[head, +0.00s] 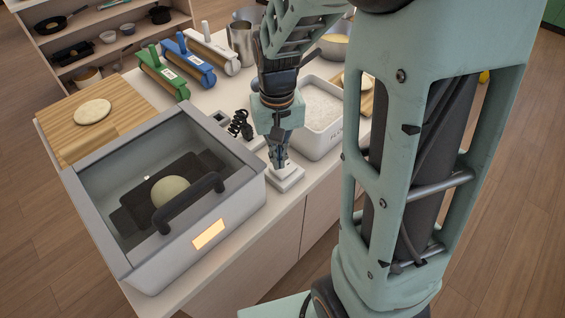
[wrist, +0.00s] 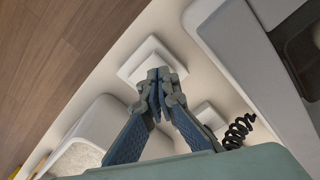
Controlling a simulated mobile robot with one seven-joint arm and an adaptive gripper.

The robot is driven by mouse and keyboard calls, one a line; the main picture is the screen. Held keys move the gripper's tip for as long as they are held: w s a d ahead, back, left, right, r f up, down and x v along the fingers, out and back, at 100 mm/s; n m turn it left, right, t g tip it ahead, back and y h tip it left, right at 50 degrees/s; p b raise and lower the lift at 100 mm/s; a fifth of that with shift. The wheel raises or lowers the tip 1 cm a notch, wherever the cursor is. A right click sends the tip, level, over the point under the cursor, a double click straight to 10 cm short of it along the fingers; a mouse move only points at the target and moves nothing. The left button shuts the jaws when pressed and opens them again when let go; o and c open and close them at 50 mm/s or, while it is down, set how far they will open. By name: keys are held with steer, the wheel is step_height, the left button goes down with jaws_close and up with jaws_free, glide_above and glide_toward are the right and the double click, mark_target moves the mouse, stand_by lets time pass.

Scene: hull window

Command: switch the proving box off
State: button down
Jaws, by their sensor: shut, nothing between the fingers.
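The proving box (head: 150,200) is a pale grey box with a see-through lid and a dark bar handle (head: 182,204). A panel (head: 209,235) on its front glows orange. A dough ball (head: 170,191) sits inside on a dark tray. My gripper (head: 279,165) is shut and empty, pointing down at a small white square block (head: 287,182) on the counter, right of the box. In the wrist view, the closed fingertips (wrist: 159,76) overlap the near edge of this block (wrist: 148,54). I cannot tell whether they touch it. The fingers hide part of its top.
A white tub of flour (head: 320,108) stands close right of my gripper. A black coiled cord (head: 240,124) and a small white block (wrist: 209,116) lie behind. The dough board (head: 95,115) and several coloured rollers (head: 187,68) are farther back.

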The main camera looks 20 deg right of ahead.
mark_target(278, 171)
steer(key=shift+f+b, duration=0.85)
steer(key=shift+f, duration=0.25)
stand_by(0.9)
steer(key=shift+r, duration=0.1)
steer(key=shift+r+p, duration=2.85)
steer(key=shift+r, duration=0.65)
steer(key=shift+f, duration=0.1)
